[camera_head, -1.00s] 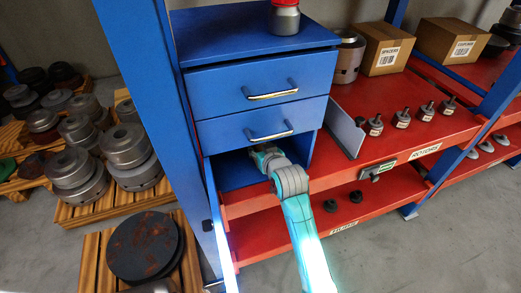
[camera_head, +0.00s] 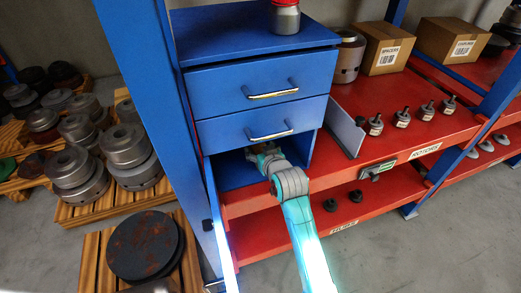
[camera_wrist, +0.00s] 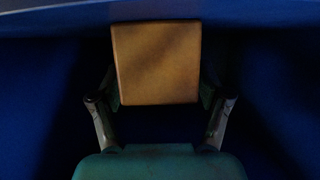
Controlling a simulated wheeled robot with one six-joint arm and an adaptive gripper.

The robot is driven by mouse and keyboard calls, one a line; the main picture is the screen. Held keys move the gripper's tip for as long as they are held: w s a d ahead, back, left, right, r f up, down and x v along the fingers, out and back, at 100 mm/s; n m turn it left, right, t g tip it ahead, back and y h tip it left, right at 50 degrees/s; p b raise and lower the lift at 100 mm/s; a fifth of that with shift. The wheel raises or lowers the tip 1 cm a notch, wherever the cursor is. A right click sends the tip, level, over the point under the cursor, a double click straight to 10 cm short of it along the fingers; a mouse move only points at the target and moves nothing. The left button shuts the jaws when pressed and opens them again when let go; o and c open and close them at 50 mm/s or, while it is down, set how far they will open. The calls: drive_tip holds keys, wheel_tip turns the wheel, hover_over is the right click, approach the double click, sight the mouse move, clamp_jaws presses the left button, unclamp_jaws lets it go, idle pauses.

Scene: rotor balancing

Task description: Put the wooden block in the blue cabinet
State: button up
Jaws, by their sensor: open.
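The blue cabinet (camera_head: 255,120) stands on the red shelf, with two closed drawers above an open compartment. My arm reaches into this compartment, and my gripper (camera_head: 258,150) is at its opening, partly hidden under the lower drawer. In the wrist view the wooden block (camera_wrist: 157,64) is a light brown square face inside the dark blue compartment. My gripper (camera_wrist: 159,104) has its fingers apart, one on each side of the block's lower part. I cannot tell whether the fingers touch it. The block is not clearly visible in the head view.
A grey jar (camera_head: 285,17) stands on top of the cabinet. A blue upright post (camera_head: 150,110) is just left of it. To the right, a grey divider plate (camera_head: 344,128) and several small rotors (camera_head: 402,118) stand on the red shelf (camera_head: 400,145). Cardboard boxes (camera_head: 384,48) are behind.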

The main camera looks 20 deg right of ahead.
drive_tip(key=v, duration=1.1)
drive_tip(key=shift+s, duration=0.35)
drive_tip(key=shift+r, duration=0.15)
drive_tip(key=s+a+f, duration=0.1)
drive_tip(key=s+f, duration=0.5)
drive_tip(key=s, duration=0.4)
drive_tip(key=s+f, duration=0.5)
drive_tip(key=s, duration=0.6)
drive_tip(key=s+r, duration=0.2)
drive_tip(key=s, duration=0.8)
drive_tip(key=s+r+t, duration=0.1)
drive_tip(key=s+r, duration=0.1)
drive_tip(key=s, duration=0.9)
drive_tip(key=shift+s+a, duration=0.25)
drive_tip(key=shift+s, duration=0.05)
drive_tip(key=shift+r, duration=0.15)
